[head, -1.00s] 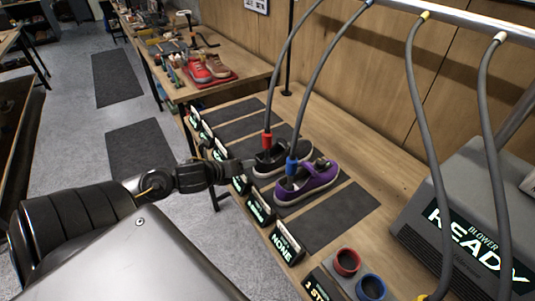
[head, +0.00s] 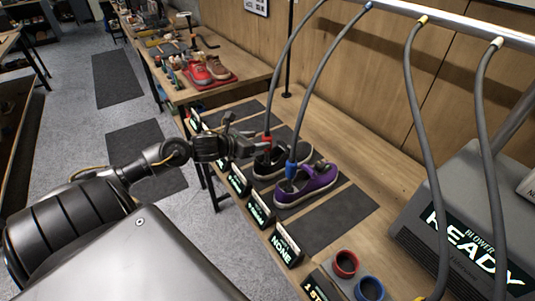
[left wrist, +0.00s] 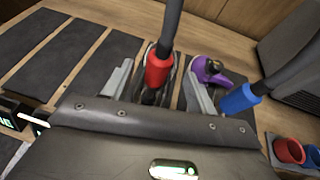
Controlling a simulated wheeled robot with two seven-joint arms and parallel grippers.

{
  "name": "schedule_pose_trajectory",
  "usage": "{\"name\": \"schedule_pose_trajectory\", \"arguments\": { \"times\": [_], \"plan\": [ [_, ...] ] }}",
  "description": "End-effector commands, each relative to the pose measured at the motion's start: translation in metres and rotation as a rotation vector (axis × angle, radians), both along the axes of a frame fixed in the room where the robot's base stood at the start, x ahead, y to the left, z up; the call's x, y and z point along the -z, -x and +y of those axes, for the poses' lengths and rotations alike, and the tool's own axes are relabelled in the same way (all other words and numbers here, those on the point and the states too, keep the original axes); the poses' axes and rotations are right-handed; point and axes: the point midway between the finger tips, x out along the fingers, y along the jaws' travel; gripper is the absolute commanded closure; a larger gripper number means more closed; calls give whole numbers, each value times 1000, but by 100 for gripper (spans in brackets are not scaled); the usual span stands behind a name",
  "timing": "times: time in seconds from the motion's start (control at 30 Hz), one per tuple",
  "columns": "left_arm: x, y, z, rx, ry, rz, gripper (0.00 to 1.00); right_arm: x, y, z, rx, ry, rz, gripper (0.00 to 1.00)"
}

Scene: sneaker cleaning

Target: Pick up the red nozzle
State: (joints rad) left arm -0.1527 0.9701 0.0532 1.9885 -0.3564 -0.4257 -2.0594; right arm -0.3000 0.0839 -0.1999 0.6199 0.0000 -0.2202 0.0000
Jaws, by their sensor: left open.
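The red nozzle (head: 267,141) hangs on a grey hose and points down into the dark grey shoe (head: 291,160). It also shows in the left wrist view (left wrist: 158,70), between the two fingers of my open left gripper (left wrist: 158,82). In the head view my left gripper (head: 256,147) is beside the red nozzle, coming from the left. Whether the fingers touch the nozzle I cannot tell. The blue nozzle (head: 291,170) points into the purple shoe (head: 318,182), just right of the dark shoe. My right gripper is not in view.
Dark mats (head: 338,217) and label signs (head: 285,245) line the bench. A red ring holder (head: 345,263) and a blue one (head: 369,289) stand at the front, near the grey blower (head: 470,215).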

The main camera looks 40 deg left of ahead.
Motion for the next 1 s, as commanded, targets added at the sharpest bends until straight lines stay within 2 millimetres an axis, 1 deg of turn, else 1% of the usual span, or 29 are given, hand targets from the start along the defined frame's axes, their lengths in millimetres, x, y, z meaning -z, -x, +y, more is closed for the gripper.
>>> {"name": "schedule_pose_trajectory", "arguments": {
  "times": [0.27,0.47,0.6,0.73,0.9,0.93,1.0],
  "plan": [
    [2,-7,-1,1,1,0,42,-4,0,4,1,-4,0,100],
    [12,-30,-4,-2,7,1,42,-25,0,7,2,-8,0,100],
    [21,-45,-6,-1,3,0,42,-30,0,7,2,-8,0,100],
    [25,-50,-7,2,1,1,42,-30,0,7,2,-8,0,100],
    [26,-50,-7,1,-1,1,42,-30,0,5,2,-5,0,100],
    [26,-50,-6,1,-1,1,44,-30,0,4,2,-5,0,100],
    [26,-50,-6,1,-1,1,53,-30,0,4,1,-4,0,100]
  ]
}}
